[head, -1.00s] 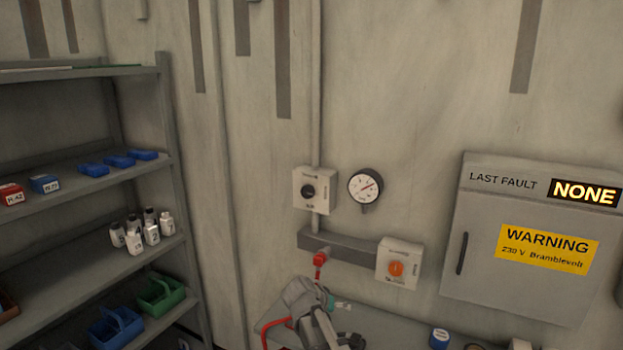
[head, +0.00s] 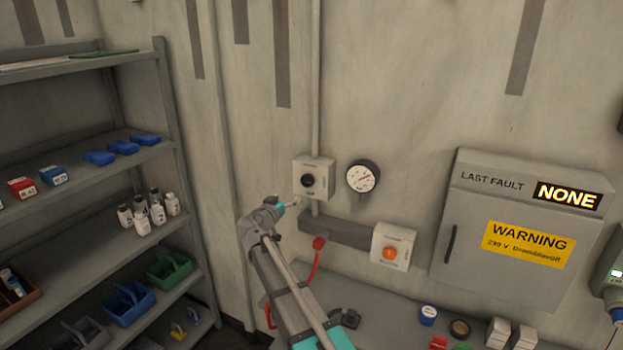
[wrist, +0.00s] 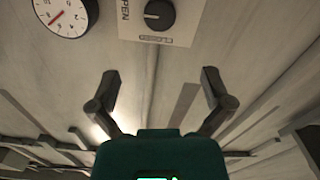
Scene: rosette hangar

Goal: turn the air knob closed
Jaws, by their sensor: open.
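The air knob (head: 308,180) is a round black knob on a white box (head: 325,168) on the wall; it also shows at the top of the wrist view (wrist: 159,14). There its plate reads OPEN at the left and CLOSED on the edge nearest my gripper. A pale mark on the knob seems to point toward OPEN. My gripper (wrist: 160,86) is open and empty, its two fingers spread short of the knob and apart from it. In the head view my gripper (head: 290,204) is just below and left of the box.
A dial gauge (head: 362,176) is right of the box. Below are a grey rail (head: 345,233), a red fitting (head: 319,242) with a red hose, and a box with an orange knob (head: 390,253). Shelves (head: 110,155) stand left; a bench (head: 390,318) holds small items.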

